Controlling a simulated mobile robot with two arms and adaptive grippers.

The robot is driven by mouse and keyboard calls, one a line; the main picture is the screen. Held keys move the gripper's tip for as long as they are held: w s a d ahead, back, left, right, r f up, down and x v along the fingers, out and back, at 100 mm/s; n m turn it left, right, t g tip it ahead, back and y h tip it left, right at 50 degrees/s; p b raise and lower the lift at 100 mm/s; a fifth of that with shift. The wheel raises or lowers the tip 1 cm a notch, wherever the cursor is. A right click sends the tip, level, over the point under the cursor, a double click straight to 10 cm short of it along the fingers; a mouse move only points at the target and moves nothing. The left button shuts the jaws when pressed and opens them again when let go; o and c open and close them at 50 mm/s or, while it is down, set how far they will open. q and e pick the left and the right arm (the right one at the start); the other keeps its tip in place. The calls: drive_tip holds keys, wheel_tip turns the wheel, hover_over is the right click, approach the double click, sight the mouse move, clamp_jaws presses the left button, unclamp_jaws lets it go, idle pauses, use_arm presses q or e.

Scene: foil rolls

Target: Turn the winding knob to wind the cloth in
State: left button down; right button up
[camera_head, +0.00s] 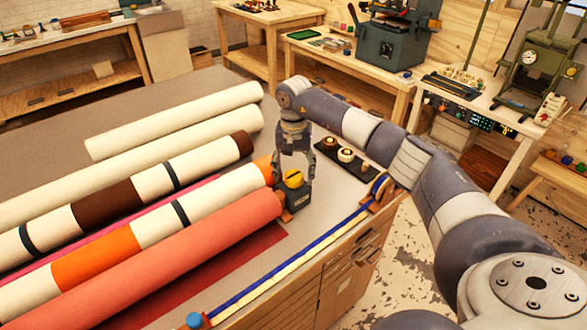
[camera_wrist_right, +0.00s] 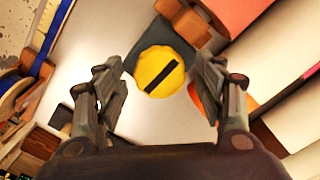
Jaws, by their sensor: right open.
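The winding knob (camera_head: 294,179) is yellow and sits on a dark grey-green box (camera_head: 297,199) at the right end of the rolls. In the right wrist view the round knob (camera_wrist_right: 163,73) has a black bar across its face, slanting up to the right. My right gripper (camera_head: 294,183) points down over it, open, one finger on either side. In the wrist view gaps show between the knob and both fingers. A coral roll (camera_head: 190,260) ends beside the box. A flat dark red cloth (camera_head: 265,243) shows from under this roll. My left gripper is not in view.
Several cream, striped and orange rolls (camera_head: 180,120) fill the table's left side. A dark tray (camera_head: 345,160) with small round items lies behind the gripper. A blue and cream strip (camera_head: 290,259) runs along the front edge to a wooden holder (camera_head: 381,192). Bare tabletop lies between.

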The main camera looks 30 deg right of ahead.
drive_tip(key=shift+f, duration=0.2)
drive_tip(key=shift+c, duration=0.3)
drive_tip(key=c, duration=0.9)
drive_tip(key=shift+c, duration=0.5)
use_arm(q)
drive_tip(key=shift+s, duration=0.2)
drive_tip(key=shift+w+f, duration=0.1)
